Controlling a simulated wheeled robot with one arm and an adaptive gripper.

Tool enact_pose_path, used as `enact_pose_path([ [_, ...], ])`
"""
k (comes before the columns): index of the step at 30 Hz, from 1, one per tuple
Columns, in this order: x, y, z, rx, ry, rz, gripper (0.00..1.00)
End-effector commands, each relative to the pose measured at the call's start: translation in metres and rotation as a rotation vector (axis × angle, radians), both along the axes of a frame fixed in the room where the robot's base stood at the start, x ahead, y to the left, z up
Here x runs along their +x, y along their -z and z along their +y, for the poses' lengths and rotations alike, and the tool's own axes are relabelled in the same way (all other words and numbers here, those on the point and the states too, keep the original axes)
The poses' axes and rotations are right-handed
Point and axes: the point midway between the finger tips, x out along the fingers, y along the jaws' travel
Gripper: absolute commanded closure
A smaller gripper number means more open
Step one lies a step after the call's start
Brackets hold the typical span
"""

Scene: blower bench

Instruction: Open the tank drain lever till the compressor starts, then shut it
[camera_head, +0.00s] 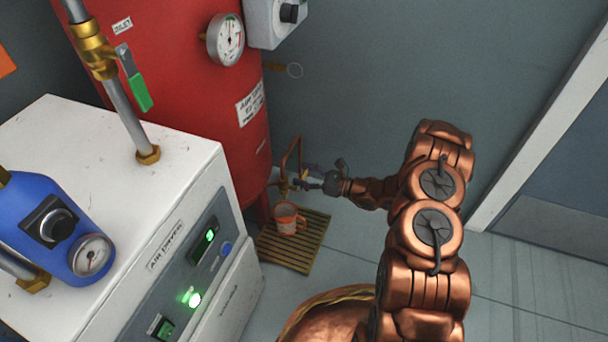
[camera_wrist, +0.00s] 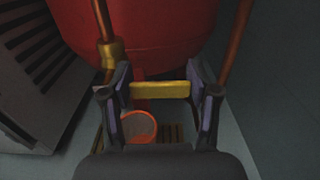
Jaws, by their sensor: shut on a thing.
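The drain lever is a yellow bar (camera_wrist: 160,90) in the wrist view, lying crosswise between the fingertips. My gripper (camera_wrist: 160,93) is shut on it, with a dark finger at each end. In the head view my gripper (camera_head: 312,182) reaches in from the right at the drain, low beside the red tank (camera_head: 180,80); there the lever is too small and covered to make out. The brass drain valve (camera_wrist: 112,53) sits on a copper pipe (camera_wrist: 103,20). The compressor cannot be told apart here, nor whether it runs.
An orange mug (camera_head: 286,222) stands on a slatted mat (camera_head: 311,245) below the drain. The white air dryer (camera_head: 190,170) stands left with green lights lit. A round gauge (camera_head: 225,38) and grey switch box (camera_head: 268,20) are above. Floor to the right is clear.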

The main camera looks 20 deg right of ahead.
Motion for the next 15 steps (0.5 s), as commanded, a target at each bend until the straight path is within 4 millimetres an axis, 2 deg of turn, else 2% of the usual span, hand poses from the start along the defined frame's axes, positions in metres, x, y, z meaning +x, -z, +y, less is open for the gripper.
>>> enact_pose_path([
  [1,0.0002,-0.0001,-0.0003,0.000,0.001,0.000,0.54],
  [12,0.0005,-0.0001,-0.0005,-0.001,0.002,-0.001,0.93],
  [15,0.0005,-0.0001,-0.0005,-0.001,0.002,-0.001,1.00],
])
